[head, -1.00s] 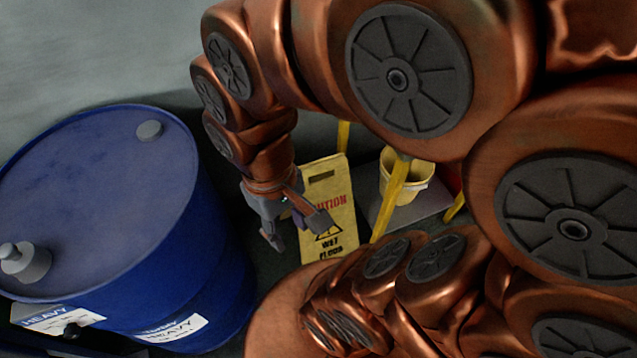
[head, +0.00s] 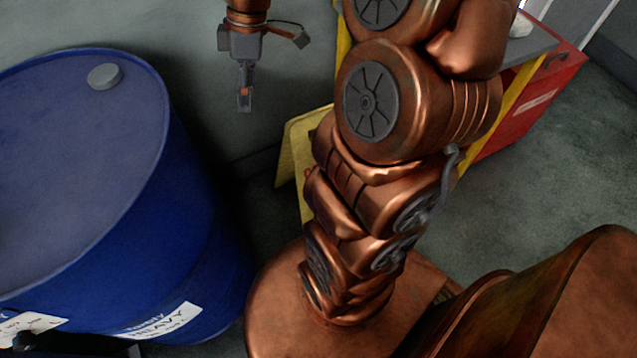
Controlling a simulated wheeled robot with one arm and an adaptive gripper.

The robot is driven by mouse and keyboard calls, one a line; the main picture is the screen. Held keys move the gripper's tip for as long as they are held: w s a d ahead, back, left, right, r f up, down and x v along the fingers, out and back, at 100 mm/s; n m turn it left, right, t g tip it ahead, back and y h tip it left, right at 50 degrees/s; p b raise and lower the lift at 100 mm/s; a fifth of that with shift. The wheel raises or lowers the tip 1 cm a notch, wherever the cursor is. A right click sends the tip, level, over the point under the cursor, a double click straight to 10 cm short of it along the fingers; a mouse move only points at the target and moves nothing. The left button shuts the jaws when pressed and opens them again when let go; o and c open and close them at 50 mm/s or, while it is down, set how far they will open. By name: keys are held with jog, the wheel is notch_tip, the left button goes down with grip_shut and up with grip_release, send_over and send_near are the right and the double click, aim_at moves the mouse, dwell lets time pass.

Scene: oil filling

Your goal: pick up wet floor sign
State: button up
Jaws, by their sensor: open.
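The yellow wet floor sign (head: 291,147) stands on the floor right of the blue drum. My arm hides most of it; only its left side and part of its top edge show, and its printed face is hidden. My gripper (head: 244,104) points down at the upper middle of the view, left of the sign and apart from it. It appears edge-on, with its fingers overlapping in the picture. It is open and holds nothing that I can see.
A large blue drum (head: 190,255) with white labels fills the left side. A red cart (head: 525,105) with a grey top and yellow posts stands at the upper right. Grey floor (head: 530,185) is clear at the right. The grey wall is behind my gripper.

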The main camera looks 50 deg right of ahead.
jog(key=w+d+f+n+b, duration=0.1)
jog(key=w+d+f+b, duration=0.15)
jog(key=d+f, duration=0.2)
jog(key=w+d+f+n+t+y+b, duration=0.1)
jog(key=d+f+b, duration=0.2)
jog(key=d+f, duration=0.15)
jog(key=w+d+f+n+b, duration=0.1)
jog(key=d+f+b, duration=0.1)
jog(key=d+f, duration=0.25)
jog(key=n+t+b, duration=0.1)
jog(key=b, duration=0.4)
send_near(316, 121)
jog(key=f, duration=0.1)
jog(key=w+f, duration=0.1)
jog(key=f, duration=0.2)
jog(key=shift+w+d+f, duration=0.35)
jog(key=shift+d+f, duration=0.05)
jog(key=shift+b+x, duration=1)
jog(key=shift+x, duration=2.7)
jog(key=shift+s+a, duration=0.1)
jog(key=shift+a, duration=0.05)
grip_shut()
jog(key=shift+r, duration=0.1)
